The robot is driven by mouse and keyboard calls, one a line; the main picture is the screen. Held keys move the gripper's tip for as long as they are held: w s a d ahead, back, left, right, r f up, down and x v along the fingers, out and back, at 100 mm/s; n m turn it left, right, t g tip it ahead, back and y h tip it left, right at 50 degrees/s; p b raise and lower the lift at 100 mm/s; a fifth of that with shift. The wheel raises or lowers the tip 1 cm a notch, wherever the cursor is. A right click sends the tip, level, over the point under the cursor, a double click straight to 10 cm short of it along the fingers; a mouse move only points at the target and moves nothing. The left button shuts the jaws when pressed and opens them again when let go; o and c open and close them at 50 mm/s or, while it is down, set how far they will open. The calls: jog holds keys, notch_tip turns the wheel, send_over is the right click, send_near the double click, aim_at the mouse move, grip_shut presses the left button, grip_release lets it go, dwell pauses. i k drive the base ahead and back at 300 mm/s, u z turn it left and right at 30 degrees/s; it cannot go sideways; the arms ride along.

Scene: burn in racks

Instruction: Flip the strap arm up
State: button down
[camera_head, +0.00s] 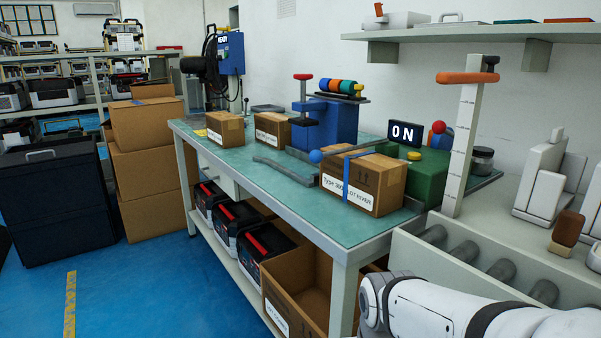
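A thin grey bar (352,148) with a blue ball (315,156) on its left end looks like the strap arm. It lies low and close to level, behind or over the top edge of a carton (385,184); I cannot tell whether it touches. Its right end runs toward a green machine body (428,172) with a black "ON" display (404,133). The carton stands on the green bench top (280,190) with a blue band around it. My white arm enters at the bottom right; my gripper is outside the view.
Smaller cartons (225,128) and a blue stand (327,122) are farther along the bench. A post with an orange handle (468,78) rises right of the green machine. A roller conveyor (485,264) is near my arm. An open carton (297,288) sits below the bench. Blue floor is clear at left.

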aim_at(316, 157)
jog(key=u, duration=0.05)
jog(key=k, duration=0.5)
jog(key=z, duration=1.75)
jog(key=k, duration=0.75)
jog(key=u, duration=1.4)
jog(key=i, duration=1)
jog(key=u, duration=0.1)
